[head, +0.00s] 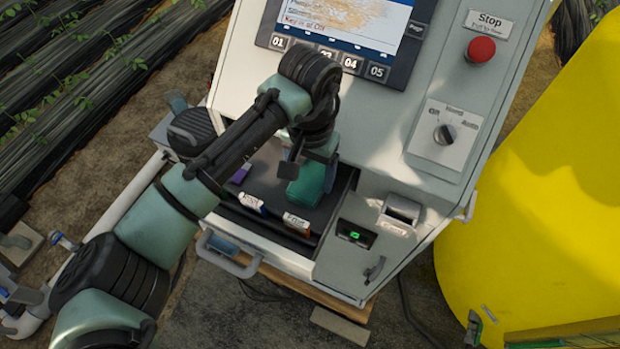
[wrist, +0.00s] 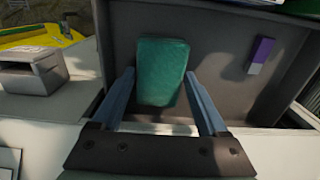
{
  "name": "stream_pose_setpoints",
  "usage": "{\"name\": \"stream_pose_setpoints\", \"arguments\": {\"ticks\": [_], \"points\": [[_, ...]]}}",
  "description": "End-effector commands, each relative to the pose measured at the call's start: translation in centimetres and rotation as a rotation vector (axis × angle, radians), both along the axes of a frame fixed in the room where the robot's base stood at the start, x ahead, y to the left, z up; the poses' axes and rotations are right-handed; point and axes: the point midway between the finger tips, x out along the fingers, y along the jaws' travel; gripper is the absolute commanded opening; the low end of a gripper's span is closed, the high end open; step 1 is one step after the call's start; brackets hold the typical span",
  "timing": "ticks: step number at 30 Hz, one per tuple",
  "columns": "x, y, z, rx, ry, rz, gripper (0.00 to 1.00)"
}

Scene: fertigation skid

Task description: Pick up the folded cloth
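The folded cloth is a green, rounded block (wrist: 162,70) in the dark open drawer (wrist: 225,103), seen in the wrist view. In the head view the cloth (head: 306,188) shows in the drawer, partly covered by my wrist. My gripper (wrist: 159,78) is open, with one blue-grey finger on each side of the cloth's near part. A gap shows between the right finger and the cloth; whether the left finger touches it I cannot tell. In the head view my gripper (head: 309,172) is over the drawer, its fingertips partly hidden.
The drawer also holds a purple and white box (wrist: 262,55) and two labelled packs, one blue and white (head: 252,204), one brown and white (head: 297,223). Drawer walls surround the cloth. A red stop button (head: 480,50) and a yellow tank (head: 545,190) are to the right.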

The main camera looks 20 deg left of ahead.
Motion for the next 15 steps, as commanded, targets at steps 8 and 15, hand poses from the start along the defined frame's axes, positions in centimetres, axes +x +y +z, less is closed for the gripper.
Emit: {"name": "stream_pose_setpoints", "arguments": {"ticks": [8,15], "points": [[0.01,0.0,0.05,0.0,0.0,0.0,0.24],[0.02,0.0,0.08,0.0,-0.001,0.0,0.19]]}}
